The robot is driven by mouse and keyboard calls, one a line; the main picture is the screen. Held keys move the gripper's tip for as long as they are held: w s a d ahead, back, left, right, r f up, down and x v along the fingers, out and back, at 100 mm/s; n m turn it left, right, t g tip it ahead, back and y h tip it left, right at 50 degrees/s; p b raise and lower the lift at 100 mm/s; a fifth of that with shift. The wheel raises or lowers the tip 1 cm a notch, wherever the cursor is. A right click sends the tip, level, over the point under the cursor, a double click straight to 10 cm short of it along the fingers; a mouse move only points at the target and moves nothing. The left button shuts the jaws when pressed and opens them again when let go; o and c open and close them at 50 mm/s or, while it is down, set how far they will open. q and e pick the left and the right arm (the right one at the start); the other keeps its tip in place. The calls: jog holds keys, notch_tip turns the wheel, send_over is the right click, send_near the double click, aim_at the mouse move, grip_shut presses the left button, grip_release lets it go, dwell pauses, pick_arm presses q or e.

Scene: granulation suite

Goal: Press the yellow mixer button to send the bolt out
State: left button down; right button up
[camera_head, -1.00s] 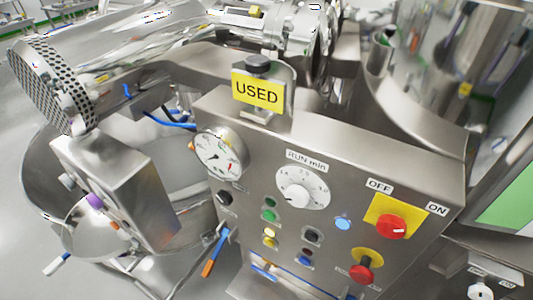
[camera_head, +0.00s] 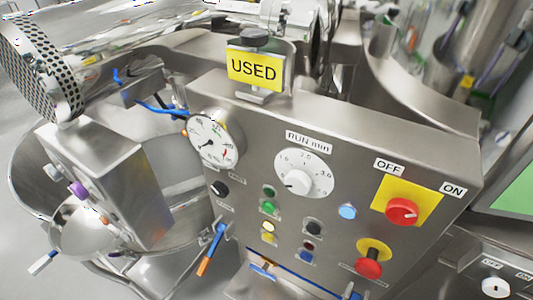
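A steel control panel (camera_head: 250,160) fills the middle of the head view. On its lower left part is a pair of yellow controls: a bright, pale yellow one (camera_head: 268,226) and a darker yellow one (camera_head: 267,239) just below it. They sit under two green controls (camera_head: 268,207). I cannot tell which yellow one is the mixer button, as their labels are too small to read. No bolt can be made out. Neither of my grippers is in view, and nothing touches the panel's buttons.
The panel also carries a gauge (camera_head: 213,139), a RUN min dial (camera_head: 303,174), a blue button (camera_head: 347,211), a red OFF/ON knob (camera_head: 402,211) and a red mushroom button (camera_head: 368,268). A yellow USED sign (camera_head: 254,68) stands on top. A steel bowl (camera_head: 85,228) is at left.

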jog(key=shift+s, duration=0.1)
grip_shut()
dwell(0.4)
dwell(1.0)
